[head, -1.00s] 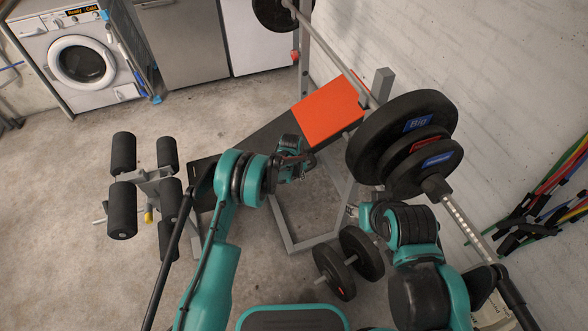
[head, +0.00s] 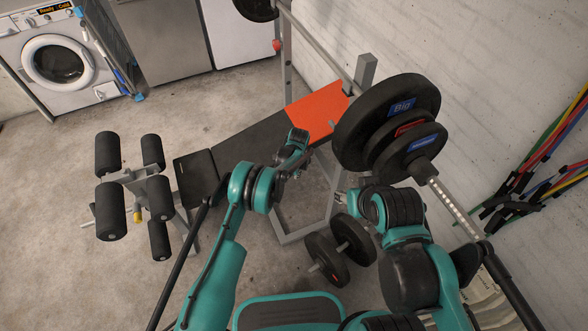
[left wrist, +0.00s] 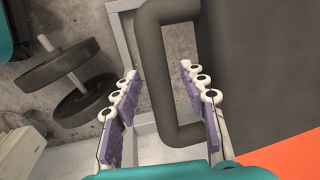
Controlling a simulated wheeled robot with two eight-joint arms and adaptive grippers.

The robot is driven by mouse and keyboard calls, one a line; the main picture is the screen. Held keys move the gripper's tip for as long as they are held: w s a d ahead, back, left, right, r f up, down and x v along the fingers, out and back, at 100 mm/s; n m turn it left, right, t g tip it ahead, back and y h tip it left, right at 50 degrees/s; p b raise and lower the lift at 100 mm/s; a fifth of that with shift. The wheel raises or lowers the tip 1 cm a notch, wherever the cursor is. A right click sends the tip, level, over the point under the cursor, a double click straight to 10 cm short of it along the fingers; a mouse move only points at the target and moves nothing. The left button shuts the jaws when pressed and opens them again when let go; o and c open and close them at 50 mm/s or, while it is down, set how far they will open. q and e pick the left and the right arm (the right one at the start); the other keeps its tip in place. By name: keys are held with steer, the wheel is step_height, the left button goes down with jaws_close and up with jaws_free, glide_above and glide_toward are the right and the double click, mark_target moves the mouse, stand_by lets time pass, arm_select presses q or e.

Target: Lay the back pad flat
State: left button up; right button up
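The back pad is the upper part of the weight bench, with a dark section (head: 262,138) and an orange end (head: 312,108) under the bar. In the left wrist view its dark surface (left wrist: 260,70) and orange part (left wrist: 285,158) fill the right side. A dark grey loop handle (left wrist: 153,80) stands out from the pad's side. My left gripper (head: 285,176) is beside the pad's near edge. In the left wrist view its fingers (left wrist: 158,75) are open, with the handle's bar between them, apart from both. My right gripper is mostly hidden by its own arm. The pad's exact tilt is unclear.
A barbell with large plates (head: 385,115) rests across the rack on the right. A dumbbell (head: 325,250) lies on the floor below. Leg rollers (head: 110,150) stand at the left, by the seat (head: 197,178). A washing machine (head: 55,62) is at the back left.

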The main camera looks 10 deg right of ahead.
arm_select(q)
steer(key=shift+r, duration=0.15)
step_height(320, 180, up, 12)
steer(key=s, duration=0.2)
steer(key=shift+d+f, duration=0.2)
steer(key=shift+d, duration=0.1)
